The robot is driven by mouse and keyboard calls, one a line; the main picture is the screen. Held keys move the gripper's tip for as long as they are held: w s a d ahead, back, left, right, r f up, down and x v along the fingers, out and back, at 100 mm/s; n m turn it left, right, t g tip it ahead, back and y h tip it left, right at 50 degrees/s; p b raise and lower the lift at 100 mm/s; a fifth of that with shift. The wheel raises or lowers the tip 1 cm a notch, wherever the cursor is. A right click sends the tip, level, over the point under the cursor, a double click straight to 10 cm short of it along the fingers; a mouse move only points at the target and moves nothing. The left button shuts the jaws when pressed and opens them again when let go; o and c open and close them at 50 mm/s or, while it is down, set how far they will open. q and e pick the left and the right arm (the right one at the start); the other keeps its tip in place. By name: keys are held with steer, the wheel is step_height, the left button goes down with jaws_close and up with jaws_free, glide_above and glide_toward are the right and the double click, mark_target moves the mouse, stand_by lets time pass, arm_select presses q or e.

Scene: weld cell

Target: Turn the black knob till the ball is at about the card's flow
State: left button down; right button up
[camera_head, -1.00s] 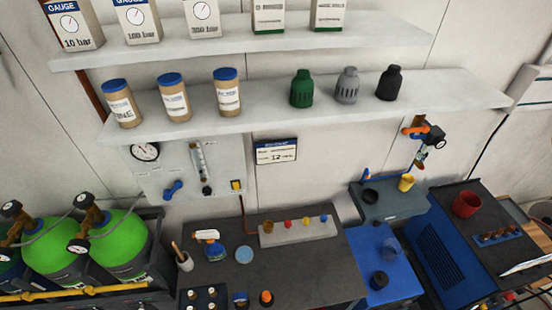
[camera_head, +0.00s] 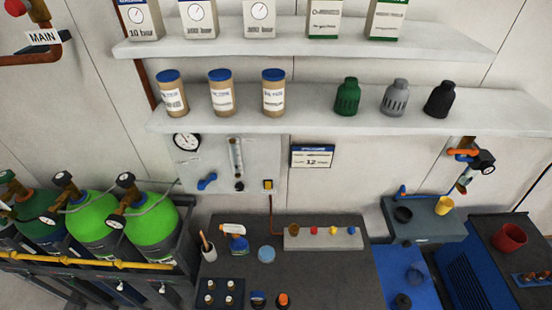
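The small black knob (camera_head: 239,186) sits at the foot of the flow tube. The ball in the tube is too small to make out. The card (camera_head: 312,156) hangs on the wall right of the panel, with a blue top band and what looks like 12 on it. Neither of my grippers shows in this view.
Green gas cylinders (camera_head: 150,230) stand in a rack at the left. A dark bench (camera_head: 310,275) below the panel holds a spray bottle (camera_head: 234,237), a brush cup (camera_head: 207,247) and a strip of coloured knobs (camera_head: 323,238). Shelves (camera_head: 310,108) with jars and boxes run above.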

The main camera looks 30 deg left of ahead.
arm_select(q)
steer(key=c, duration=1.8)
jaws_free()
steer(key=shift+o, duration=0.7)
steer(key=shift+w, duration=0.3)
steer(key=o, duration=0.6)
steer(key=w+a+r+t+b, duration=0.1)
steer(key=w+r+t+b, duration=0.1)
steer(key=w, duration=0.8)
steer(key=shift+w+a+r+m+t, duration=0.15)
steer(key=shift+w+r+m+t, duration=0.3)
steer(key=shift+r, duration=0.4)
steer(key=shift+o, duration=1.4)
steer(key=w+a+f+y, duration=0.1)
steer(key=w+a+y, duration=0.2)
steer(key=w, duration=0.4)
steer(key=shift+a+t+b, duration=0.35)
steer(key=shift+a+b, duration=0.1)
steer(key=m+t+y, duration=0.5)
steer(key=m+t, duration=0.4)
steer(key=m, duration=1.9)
glide_toward(239, 189)
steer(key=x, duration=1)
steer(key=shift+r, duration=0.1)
